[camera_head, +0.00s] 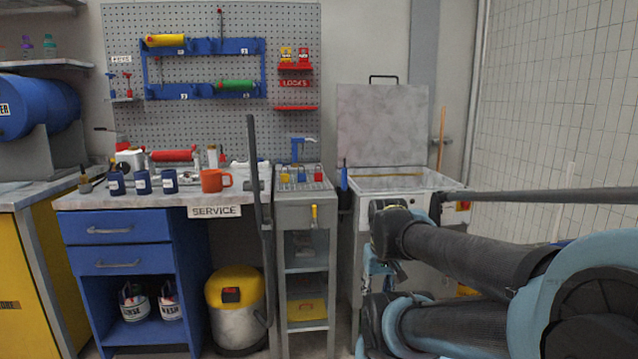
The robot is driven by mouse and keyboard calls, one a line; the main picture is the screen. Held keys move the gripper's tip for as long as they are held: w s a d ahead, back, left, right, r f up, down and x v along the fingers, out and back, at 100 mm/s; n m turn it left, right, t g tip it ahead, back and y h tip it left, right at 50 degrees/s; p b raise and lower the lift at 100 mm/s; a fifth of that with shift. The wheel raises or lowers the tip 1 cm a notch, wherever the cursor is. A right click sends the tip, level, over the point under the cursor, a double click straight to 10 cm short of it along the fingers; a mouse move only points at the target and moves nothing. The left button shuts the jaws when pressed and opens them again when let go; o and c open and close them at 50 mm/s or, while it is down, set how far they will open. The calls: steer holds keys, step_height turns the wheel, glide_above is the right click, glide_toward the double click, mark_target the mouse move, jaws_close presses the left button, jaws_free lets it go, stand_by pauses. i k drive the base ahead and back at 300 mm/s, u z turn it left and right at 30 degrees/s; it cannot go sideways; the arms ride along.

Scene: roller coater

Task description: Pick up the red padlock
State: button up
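On the pegboard, a red rack (296,83) marked LOCKS holds small red and yellow pieces (303,55) that may be padlocks. I cannot make out any gripper fingers, and nothing held is visible.
A blue workbench (125,260) with an orange mug (216,180) and several jars stands left of the stand. A dark upright hose or pole (259,210) rises between them, beside a yellow-and-grey vacuum (235,308). An open-lidded tank (400,182) stands right of the stand.

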mark_target(318, 177)
steer(key=k, duration=1)
steer(key=z, duration=0.75)
steer(key=i, duration=1.9)
steer(key=u, duration=0.45)
